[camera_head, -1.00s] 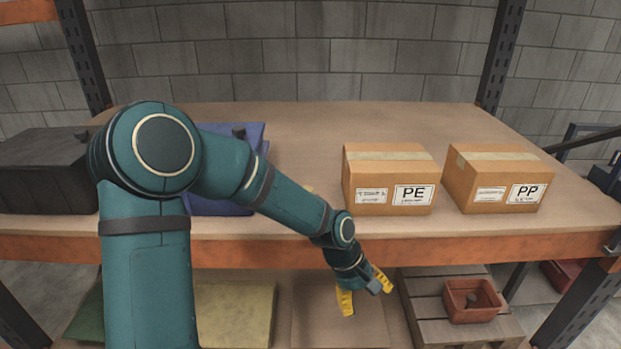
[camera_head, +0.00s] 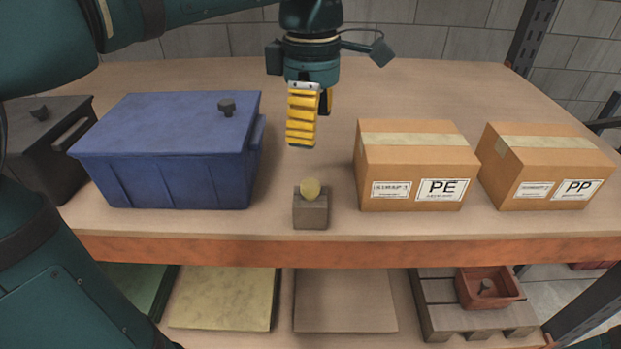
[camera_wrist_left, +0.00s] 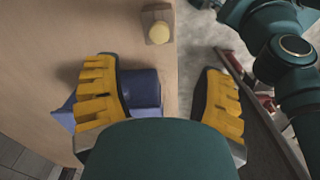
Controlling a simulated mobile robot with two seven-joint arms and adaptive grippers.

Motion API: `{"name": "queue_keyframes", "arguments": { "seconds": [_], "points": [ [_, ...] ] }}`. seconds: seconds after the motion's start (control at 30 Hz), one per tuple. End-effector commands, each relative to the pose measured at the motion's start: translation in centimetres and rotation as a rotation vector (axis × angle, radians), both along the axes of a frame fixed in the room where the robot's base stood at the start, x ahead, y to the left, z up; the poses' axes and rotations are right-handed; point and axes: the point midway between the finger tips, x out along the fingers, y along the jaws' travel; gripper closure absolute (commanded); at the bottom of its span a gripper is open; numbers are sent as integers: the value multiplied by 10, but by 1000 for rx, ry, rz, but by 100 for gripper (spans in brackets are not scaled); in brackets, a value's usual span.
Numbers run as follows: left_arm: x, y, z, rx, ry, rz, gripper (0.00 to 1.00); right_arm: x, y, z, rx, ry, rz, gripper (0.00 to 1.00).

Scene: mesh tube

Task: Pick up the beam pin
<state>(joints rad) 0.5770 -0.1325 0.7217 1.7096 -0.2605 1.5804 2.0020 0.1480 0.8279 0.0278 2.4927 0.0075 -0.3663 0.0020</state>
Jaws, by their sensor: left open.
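A pale yellow round-headed piece (camera_head: 310,189) sits on a small grey-brown block (camera_head: 310,212) near the shelf's front edge; I take it for the beam pin, though its lower part is hidden. In the left wrist view, the yellow head (camera_wrist_left: 158,33) and block (camera_wrist_left: 148,15) show at the top, beyond the fingers. My left gripper (camera_head: 313,122) has yellow ribbed fingers and hangs above the shelf, behind and above the yellow piece, apart from it. In the left wrist view, the gripper (camera_wrist_left: 158,78) is open, with nothing held. My right gripper does not show.
A blue lidded bin (camera_head: 165,165) stands left of the block, beside a dark box (camera_head: 50,150). Cartons marked PE (camera_head: 415,170) and PP (camera_head: 545,170) stand right. A red tray (camera_head: 488,288) is on the lower level. Bare shelf surrounds the block.

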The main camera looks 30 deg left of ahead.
Motion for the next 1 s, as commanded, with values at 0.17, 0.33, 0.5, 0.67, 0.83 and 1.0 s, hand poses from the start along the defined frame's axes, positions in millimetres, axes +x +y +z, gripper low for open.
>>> {"name": "queue_keyframes", "arguments": {
  "seconds": [0.17,0.33,0.5,0.67,0.83,1.0],
  "points": [
    [-1,1,-31,1,4,2,30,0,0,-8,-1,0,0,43],
    [0,1,-63,0,4,0,30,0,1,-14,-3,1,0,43],
    [0,1,-80,-1,2,0,30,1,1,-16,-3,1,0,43],
    [0,1,-89,-1,3,0,30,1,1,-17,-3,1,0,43],
    [2,4,-114,-1,5,0,30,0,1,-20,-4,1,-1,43],
    [2,4,-132,-2,3,-2,30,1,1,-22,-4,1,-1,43]
  ]
}}
